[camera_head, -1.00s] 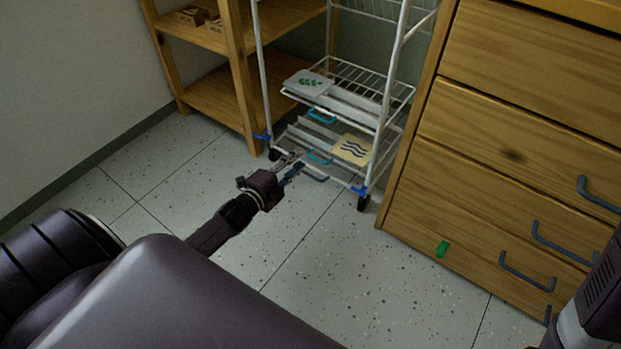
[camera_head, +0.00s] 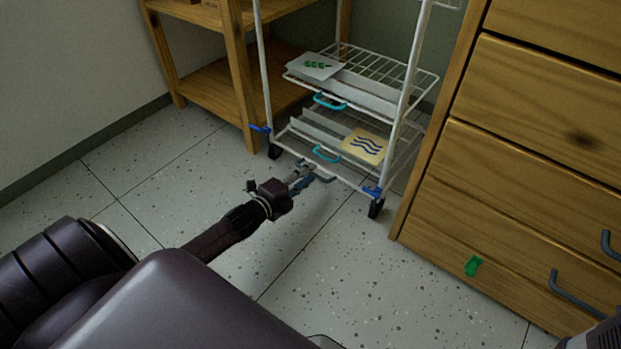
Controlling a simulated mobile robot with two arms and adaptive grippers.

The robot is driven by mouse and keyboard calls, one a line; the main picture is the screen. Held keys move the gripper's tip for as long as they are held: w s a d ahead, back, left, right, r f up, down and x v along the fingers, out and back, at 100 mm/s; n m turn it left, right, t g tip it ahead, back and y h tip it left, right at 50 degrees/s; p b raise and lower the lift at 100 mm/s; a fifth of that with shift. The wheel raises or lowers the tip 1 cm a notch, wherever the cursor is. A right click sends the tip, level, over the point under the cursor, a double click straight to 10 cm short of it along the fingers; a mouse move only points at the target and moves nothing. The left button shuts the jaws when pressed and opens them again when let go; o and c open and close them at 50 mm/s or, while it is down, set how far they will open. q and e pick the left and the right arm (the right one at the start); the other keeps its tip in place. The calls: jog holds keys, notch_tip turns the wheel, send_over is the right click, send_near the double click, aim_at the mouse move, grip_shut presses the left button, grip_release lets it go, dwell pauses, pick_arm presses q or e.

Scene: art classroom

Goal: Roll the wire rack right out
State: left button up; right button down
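The white wire rack (camera_head: 403,100) stands on small dark wheels between a wooden shelf and a wooden drawer cabinet. Its lower tiers carry a card with green marks (camera_head: 316,66) and a yellow card with blue wavy lines (camera_head: 364,146). Turquoise handles (camera_head: 327,153) show on its tiers, and blue clips sit above its front wheels. My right gripper is out of frame; only a bit of my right arm shows at lower right.
The wooden shelf (camera_head: 236,80) stands close on the rack's left. The speckled tile floor (camera_head: 330,270) in front of the rack is clear.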

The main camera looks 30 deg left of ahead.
pick_arm(q)
jog(key=shift+x, duration=0.8)
jog(key=shift+c, duration=0.5)
grip_shut()
